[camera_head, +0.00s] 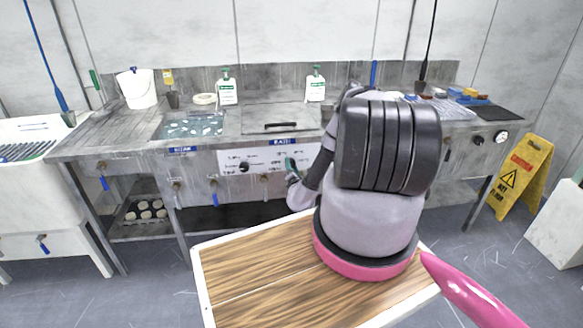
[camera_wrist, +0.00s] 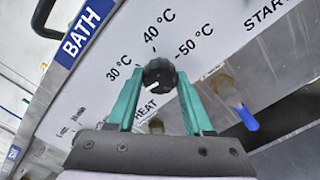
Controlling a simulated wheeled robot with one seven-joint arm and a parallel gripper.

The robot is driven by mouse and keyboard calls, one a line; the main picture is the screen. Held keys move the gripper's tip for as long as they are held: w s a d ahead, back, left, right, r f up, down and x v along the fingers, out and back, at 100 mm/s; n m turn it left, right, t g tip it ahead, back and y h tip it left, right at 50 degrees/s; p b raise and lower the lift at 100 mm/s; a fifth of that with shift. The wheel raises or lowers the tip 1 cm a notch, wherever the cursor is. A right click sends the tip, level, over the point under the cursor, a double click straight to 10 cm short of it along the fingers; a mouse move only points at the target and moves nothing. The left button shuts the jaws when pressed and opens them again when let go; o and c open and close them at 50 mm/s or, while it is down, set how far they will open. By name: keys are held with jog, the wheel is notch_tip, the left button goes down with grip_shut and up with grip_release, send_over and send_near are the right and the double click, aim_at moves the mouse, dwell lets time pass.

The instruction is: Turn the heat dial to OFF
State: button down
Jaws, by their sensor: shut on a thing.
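The heat dial (camera_wrist: 159,70) is a round black knob on the white panel, above the word HEAT. The marks 30, 40 and 50 °C run around it from left through top to right. Its white pointer mark faces the lower left in the wrist view, below the 30 °C mark. No OFF mark is readable. My gripper (camera_wrist: 159,77) has its teal fingers on either side of the knob and is shut on it. In the head view my gripper (camera_head: 291,165) reaches the front panel (camera_head: 230,160); the knob is not clearly visible there.
Another black knob (camera_head: 244,167) sits left on the same panel. Taps with blue levers (camera_head: 215,199) stick out below, and one blue lever (camera_wrist: 247,118) is close on the right in the wrist view. A yellow wet-floor sign (camera_head: 524,178) stands at the right.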

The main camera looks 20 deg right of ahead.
jog(key=shift+n, duration=1)
jog(key=shift+c, duration=1.5)
grip_release()
jog(key=v, duration=1.1)
